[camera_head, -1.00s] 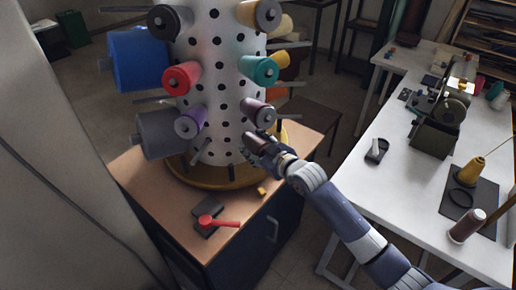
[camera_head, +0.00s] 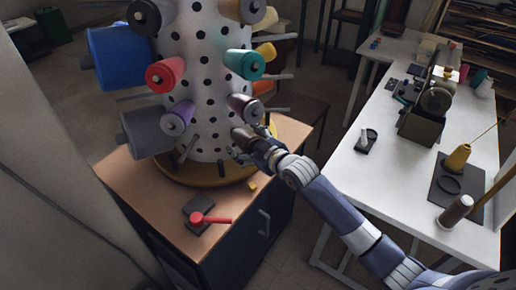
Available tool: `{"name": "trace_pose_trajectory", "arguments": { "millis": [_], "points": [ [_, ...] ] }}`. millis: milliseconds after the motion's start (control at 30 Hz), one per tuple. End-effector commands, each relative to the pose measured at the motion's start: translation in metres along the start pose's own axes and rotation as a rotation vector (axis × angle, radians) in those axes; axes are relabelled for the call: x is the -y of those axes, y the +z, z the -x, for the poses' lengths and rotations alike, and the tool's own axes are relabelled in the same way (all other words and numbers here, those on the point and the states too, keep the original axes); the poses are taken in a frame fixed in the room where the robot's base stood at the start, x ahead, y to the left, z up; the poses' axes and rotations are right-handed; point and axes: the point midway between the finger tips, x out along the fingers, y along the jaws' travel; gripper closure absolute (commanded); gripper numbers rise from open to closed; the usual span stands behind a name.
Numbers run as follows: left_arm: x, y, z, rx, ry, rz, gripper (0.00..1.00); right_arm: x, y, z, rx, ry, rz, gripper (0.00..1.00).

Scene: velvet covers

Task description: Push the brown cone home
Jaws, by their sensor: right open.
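The brown cone (camera_head: 242,134) is small and dark, low on the right side of the white perforated stand (camera_head: 208,92), just below a plum-coloured cone (camera_head: 243,106). My right gripper (camera_head: 253,145) is open at the cone's outer end, coming in from the lower right. Its fingers are close to the cone; I cannot tell whether they touch it. The peg under the brown cone is hidden, so how far it sits on cannot be seen. My left gripper is not in view.
Red (camera_head: 165,74), teal (camera_head: 244,64), purple (camera_head: 178,118), blue (camera_head: 118,57) and grey cones and bare pegs jut from the stand. A red-handled tool (camera_head: 208,218) lies on the wooden cabinet top (camera_head: 135,185). The white table (camera_head: 340,185) on the right holds a machine and more thread.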

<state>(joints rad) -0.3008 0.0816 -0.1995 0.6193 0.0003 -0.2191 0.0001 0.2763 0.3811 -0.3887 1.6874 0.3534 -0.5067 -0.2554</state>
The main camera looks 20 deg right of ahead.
Motion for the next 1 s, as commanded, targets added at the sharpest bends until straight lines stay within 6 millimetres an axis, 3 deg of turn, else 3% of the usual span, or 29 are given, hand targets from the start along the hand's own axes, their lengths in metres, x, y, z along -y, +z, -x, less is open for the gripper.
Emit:
{"name": "trace_pose_trajectory", "arguments": {
  "millis": [400, 600, 900, 1000],
  "points": [
    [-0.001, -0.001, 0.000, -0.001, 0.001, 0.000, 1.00, 0.001, 0.001, 0.073, 0.002, -0.002, 0.001, 0.25],
    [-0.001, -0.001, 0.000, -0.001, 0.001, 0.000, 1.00, 0.001, 0.001, 0.098, 0.002, -0.002, 0.000, 0.25],
    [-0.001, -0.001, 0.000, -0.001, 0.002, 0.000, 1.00, 0.001, 0.003, 0.106, 0.004, -0.002, -0.003, 0.25],
    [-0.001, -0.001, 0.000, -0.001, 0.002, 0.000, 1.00, 0.001, 0.022, 0.101, 0.036, 0.005, -0.020, 0.25]
  ]
}}
